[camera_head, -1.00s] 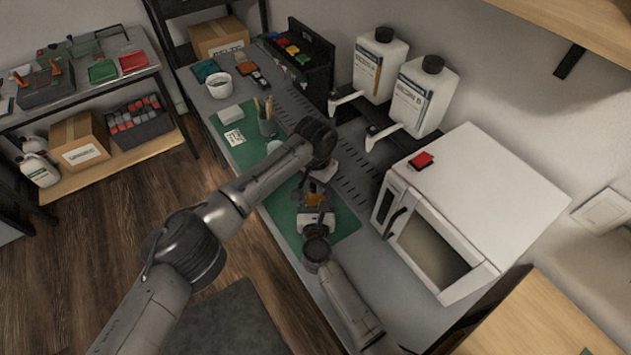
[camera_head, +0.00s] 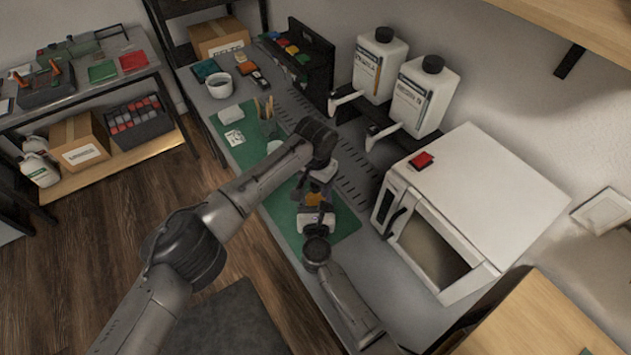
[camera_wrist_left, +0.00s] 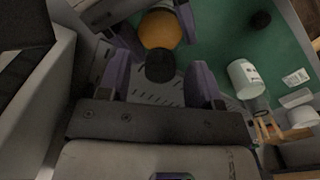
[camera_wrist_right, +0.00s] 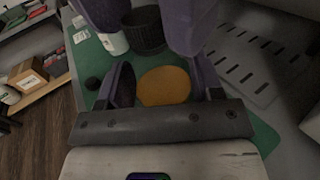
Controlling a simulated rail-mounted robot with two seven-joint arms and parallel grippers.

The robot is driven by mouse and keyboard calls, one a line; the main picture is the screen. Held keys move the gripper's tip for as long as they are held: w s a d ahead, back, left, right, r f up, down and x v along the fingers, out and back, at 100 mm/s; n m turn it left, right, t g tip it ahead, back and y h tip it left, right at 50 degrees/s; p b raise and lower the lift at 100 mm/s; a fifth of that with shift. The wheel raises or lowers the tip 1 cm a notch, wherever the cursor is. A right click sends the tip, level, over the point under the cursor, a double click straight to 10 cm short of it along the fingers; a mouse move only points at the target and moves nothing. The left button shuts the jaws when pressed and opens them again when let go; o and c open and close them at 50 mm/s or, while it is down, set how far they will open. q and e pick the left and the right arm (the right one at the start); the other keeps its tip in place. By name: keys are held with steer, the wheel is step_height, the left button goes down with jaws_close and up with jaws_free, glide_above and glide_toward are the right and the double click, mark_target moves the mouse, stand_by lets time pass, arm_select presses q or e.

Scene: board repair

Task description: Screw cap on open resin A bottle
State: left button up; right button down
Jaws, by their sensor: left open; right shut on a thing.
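The orange resin bottle (camera_head: 314,199) stands between my two grippers above the green mat. Its round orange body also shows in the left wrist view (camera_wrist_left: 160,30) and in the right wrist view (camera_wrist_right: 165,86). My right gripper (camera_head: 316,212) is shut on the bottle's body. A black cap (camera_wrist_left: 160,66) is at the bottle's end, between the spread fingers of my left gripper (camera_wrist_left: 163,78); the left gripper is open with gaps on both sides. I cannot tell how tightly the cap sits. The bottle's neck and label are hidden.
A separate black round piece (camera_wrist_left: 260,20) lies on the green mat (camera_head: 345,225). A white jar (camera_wrist_left: 243,76) and a pencil cup (camera_head: 268,127) stand nearby. The white oven (camera_head: 480,190) and two large white bottles (camera_head: 420,97) are to the right.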

arm_select(q)
step_height(320, 180, up, 12)
stand_by(0.6)
arm_select(e)
steer(key=shift+c, duration=0.9)
jaws_free()
steer(key=shift+s, duration=0.1)
arm_select(q)
steer(key=shift+r+p, duration=0.7)
arm_select(e)
steer(key=s, duration=1.3)
steer(key=shift+s+d, duration=0.1)
steer(key=shift+s, duration=0.25)
